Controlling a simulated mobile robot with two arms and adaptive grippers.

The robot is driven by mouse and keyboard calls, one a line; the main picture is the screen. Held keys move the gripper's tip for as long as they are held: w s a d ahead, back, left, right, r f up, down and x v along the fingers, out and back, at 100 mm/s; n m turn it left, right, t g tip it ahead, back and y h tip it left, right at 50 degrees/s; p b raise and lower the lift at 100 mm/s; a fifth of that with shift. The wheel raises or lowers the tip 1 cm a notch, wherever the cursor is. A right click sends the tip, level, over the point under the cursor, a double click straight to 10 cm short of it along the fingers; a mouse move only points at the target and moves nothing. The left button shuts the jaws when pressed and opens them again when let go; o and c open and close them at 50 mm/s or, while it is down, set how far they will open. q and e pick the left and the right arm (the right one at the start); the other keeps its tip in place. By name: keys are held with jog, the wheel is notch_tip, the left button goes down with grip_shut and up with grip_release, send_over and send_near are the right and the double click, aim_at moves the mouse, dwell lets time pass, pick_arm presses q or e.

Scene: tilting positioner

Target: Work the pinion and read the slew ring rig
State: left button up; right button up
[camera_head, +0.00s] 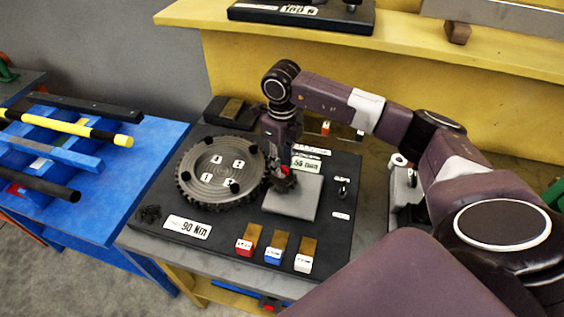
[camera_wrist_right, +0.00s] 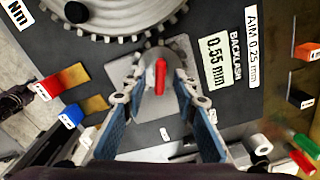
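The grey toothed slew ring (camera_head: 218,172), with numbered labels on its face, lies on a dark base board (camera_head: 150,212). The small pinion (camera_head: 284,181) sits at the ring's right side, partly hidden by my right gripper (camera_head: 283,168). In the right wrist view, the gripper's two blue-padded fingers (camera_wrist_right: 160,88) stand apart, one on each side of an upright red piece (camera_wrist_right: 160,77) on a grey hub. I see room between the fingers and the red piece; whether the tips touch the hub is unclear. A backlash label (camera_wrist_right: 217,62) reads 0.55 mm. My left gripper is out of view.
Red (camera_head: 245,246), blue (camera_head: 273,255) and white (camera_head: 303,262) tabs line the board's front edge. A 90 Nm label (camera_head: 187,228) lies left of them. A blue table (camera_head: 100,215) with bars stands left. A yellow shelf (camera_head: 400,35) runs behind.

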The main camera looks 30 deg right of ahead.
aim_at(282, 166)
notch_tip(282, 166, up, 12)
dwell(0.6)
dwell(0.4)
